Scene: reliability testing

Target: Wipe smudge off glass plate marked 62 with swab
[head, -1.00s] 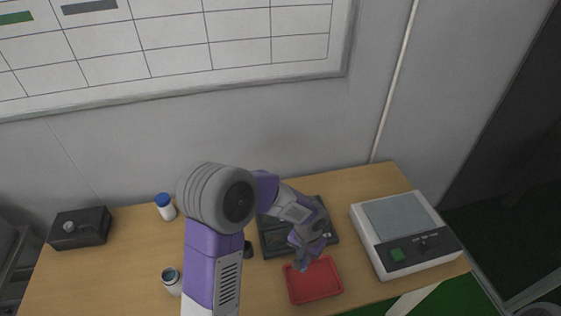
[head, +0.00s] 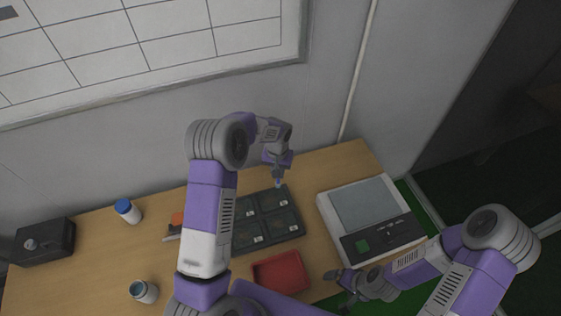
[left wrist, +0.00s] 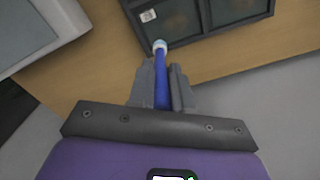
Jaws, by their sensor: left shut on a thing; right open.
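A dark tray (head: 292,239) with several glass plates in its compartments lies mid-table; its white labels are too small to read, so I cannot tell which plate is 62, and no smudge is clear. My left gripper (head: 278,177) is over the tray's far right corner. In the left wrist view, the left gripper (left wrist: 162,88) is shut on a blue swab (left wrist: 161,75), whose pale tip overlaps the tray's edge (left wrist: 200,37); contact cannot be told. My right gripper (head: 339,289) is open and empty, right of the red tray.
A red tray (head: 281,273) lies in front of the dark tray. A white device with a grey top (head: 362,204) stands right. A blue-capped bottle (head: 128,212), an open jar (head: 144,292) and a black box with a knob (head: 45,243) stand left. My left arm hides part of the table.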

